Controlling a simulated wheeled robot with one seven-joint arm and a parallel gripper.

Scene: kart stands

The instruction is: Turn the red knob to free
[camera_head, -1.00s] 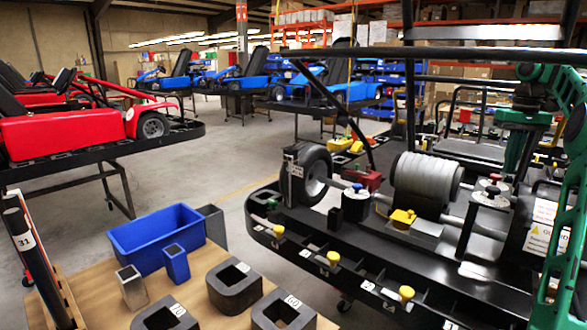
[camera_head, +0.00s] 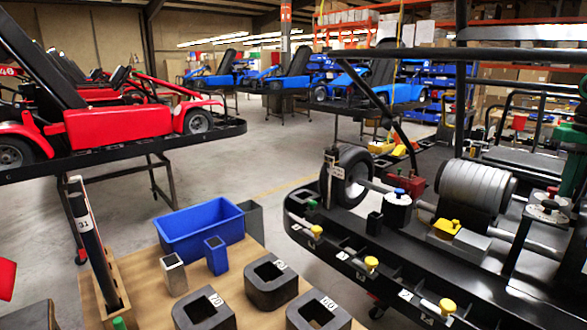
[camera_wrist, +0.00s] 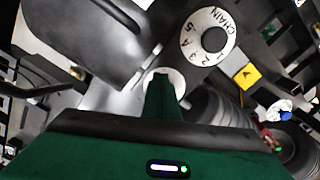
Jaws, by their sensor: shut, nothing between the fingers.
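The red knob (camera_head: 552,191) stands at the right of the head view, on a post at the kart stand. A pale dial with a black hub (camera_head: 548,205) sits just in front of it. In the wrist view, a white dial (camera_wrist: 208,38) reads CHAIN with numbers around a dark hub. My gripper (camera_wrist: 160,82) is shut and empty, its green fingers over a second pale disc (camera_wrist: 176,82). No red knob shows clearly there; the fingers may hide it. I cannot read any "free" mark. Only a green edge of my arm shows in the head view.
A wooden table (camera_head: 150,275) with a blue bin (camera_head: 200,232) stands left. Open floor lies between it and the red kart.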

